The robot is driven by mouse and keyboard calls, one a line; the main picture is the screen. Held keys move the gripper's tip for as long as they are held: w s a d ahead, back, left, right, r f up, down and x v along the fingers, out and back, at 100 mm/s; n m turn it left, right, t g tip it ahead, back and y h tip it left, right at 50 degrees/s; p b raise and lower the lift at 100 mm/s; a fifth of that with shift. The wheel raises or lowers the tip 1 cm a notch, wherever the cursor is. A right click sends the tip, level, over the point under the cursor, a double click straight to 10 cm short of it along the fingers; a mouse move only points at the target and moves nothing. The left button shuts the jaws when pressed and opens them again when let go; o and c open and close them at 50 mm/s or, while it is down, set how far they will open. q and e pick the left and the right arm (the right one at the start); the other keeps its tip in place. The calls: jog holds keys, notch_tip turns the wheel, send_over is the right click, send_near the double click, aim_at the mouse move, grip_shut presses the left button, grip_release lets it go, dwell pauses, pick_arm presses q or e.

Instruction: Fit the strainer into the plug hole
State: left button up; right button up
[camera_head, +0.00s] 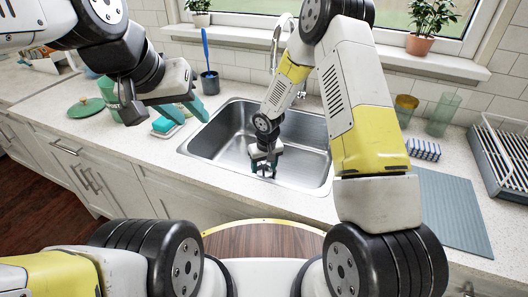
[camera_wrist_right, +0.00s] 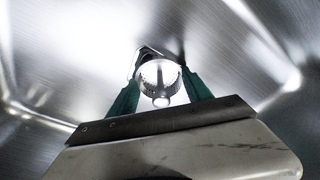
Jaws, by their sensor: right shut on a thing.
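The steel sink (camera_head: 214,137) is set in the counter in the head view. My right gripper (camera_head: 264,170) points down inside its basin. In the right wrist view my right gripper (camera_wrist_right: 160,88) is shut on the strainer (camera_wrist_right: 158,74), a small metal basket with holes and a knob, held between the teal fingers. A metallic edge shows just behind the strainer; I cannot tell whether it is the plug hole's rim or how the strainer sits to the hole. My left gripper (camera_head: 186,111) is open and empty above the counter left of the sink.
The tap (camera_head: 277,40) stands behind the basin. At right are a grey mat (camera_head: 455,205), glasses (camera_head: 442,115) and a dish rack (camera_head: 500,160).

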jog(key=o, duration=1.4)
jog(key=shift+f, duration=0.1)
jog(key=shift+c, duration=0.2)
jog(key=s+d+r, duration=0.2)
jog(key=r, duration=0.6)
jog(key=s+d+r+m+t, duration=0.1)
jog(key=d+r, duration=0.1)
jog(key=r, duration=0.6)
jog(key=s+d+r, duration=0.2)
jog(key=d+r, duration=0.1)
jog(key=r, duration=0.5)
jog(key=s+d+r+m+t, duration=0.1)
jog(key=s+d+r, duration=0.2)
jog(key=s+r, duration=0.4)
jog(key=s+d+r+m+t+y, duration=0.1)
jog(key=s+d+r, duration=0.3)
jog(key=s+r, duration=0.4)
jog(key=shift+s+r+m+t, duration=0.15)
jog(key=shift+s+m+t, duration=0.5)
jog(key=shift+s, duration=1.85)
jog(key=shift+d, duration=0.1)
